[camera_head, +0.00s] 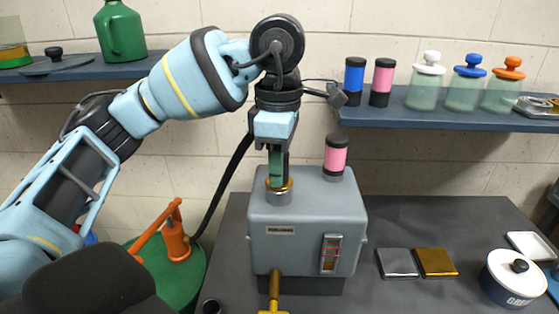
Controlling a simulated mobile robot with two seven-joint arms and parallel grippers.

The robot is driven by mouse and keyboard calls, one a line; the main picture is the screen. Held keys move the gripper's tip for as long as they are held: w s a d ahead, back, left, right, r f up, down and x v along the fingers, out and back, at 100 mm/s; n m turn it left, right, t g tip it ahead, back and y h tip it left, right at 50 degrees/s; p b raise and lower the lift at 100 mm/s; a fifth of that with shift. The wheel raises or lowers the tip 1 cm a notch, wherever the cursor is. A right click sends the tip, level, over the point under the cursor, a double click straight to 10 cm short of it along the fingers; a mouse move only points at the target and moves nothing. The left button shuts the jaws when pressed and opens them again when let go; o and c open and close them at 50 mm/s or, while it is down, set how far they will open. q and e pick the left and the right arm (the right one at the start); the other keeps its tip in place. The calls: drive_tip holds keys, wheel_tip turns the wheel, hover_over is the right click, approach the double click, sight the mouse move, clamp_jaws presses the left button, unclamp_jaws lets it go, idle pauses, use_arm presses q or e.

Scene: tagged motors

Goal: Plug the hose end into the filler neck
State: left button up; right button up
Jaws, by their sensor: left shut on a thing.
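A grey motor housing (305,240) stands on the dark table, with a brass-ringed filler neck (279,196) on its top left. My left gripper (277,150) points down right above the neck, shut on the green hose end (278,168). The hose end is upright, with its lower part at or inside the brass ring; how deep it sits cannot be told. The black hose (231,180) runs from the gripper down to an orange pump (176,240) on a green drum (190,280). My right gripper is not in view.
A pink cylinder (336,155) stands on the housing's top right. Silver (397,263) and gold (436,262) plates and a labelled pot (513,280) lie to the right. A wall shelf (440,120) holds jars and cylinders.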

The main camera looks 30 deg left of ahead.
use_arm(q)
drive_tip(key=shift+f, duration=0.2)
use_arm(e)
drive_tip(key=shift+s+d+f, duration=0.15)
use_arm(q)
drive_tip(key=o, duration=1)
wheel_tip(320, 180, up, 7)
drive_tip(key=shift+p, duration=0.55)
drive_tip(key=shift+r, duration=0.4)
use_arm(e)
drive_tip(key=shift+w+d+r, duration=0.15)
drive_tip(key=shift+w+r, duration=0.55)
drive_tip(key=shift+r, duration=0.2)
